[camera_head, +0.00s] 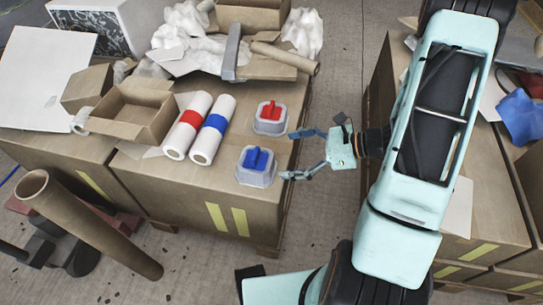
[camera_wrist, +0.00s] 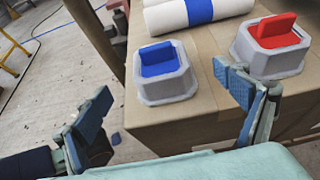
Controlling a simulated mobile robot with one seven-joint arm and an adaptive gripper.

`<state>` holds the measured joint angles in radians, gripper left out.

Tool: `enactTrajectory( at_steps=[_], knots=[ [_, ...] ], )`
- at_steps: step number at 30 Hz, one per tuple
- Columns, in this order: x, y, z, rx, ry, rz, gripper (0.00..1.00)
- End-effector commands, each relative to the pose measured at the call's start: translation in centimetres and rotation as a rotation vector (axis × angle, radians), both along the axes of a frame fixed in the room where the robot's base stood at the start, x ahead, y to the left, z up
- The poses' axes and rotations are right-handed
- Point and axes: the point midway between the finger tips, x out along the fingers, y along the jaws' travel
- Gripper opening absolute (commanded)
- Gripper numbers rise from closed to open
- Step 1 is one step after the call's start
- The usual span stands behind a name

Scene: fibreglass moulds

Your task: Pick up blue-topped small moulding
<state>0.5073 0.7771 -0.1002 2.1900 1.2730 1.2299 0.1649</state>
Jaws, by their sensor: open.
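The blue-topped small moulding (camera_head: 256,166) is a pale grey faceted block with a blue top and upright blue tab. It stands upright near the right front edge of a cardboard-covered pallet stack (camera_head: 180,205). It also shows in the wrist view (camera_wrist: 163,72), beyond and between my fingers. A similar red-topped moulding (camera_head: 270,117) stands just behind it; it is at upper right in the wrist view (camera_wrist: 271,46). My gripper (camera_head: 300,154) is open and empty, to the right of the two mouldings. Its fingertips point left towards them, and nothing is between the fingers (camera_wrist: 160,108).
Two white rolls, one with a red band (camera_head: 188,125) and one with a blue band (camera_head: 212,130), lie left of the mouldings. An open cardboard box (camera_head: 132,110) is farther left. A cardboard tube (camera_head: 90,225) stands tilted in front. Floor shows right of the stack.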

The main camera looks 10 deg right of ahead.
Motion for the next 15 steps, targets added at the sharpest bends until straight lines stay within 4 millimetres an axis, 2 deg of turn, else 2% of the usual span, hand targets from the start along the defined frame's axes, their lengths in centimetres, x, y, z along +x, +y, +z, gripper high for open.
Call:
enactTrajectory(
  at_steps=[5,12,15],
  knots=[
    [-0.7,1.0,-0.3,0.062,-0.021,-0.007,0.91],
    [0.5,4.3,-1.8,0.062,-0.021,-0.006,0.91],
    [0.8,5.0,-2.1,0.061,-0.022,-0.009,0.91]
  ],
)
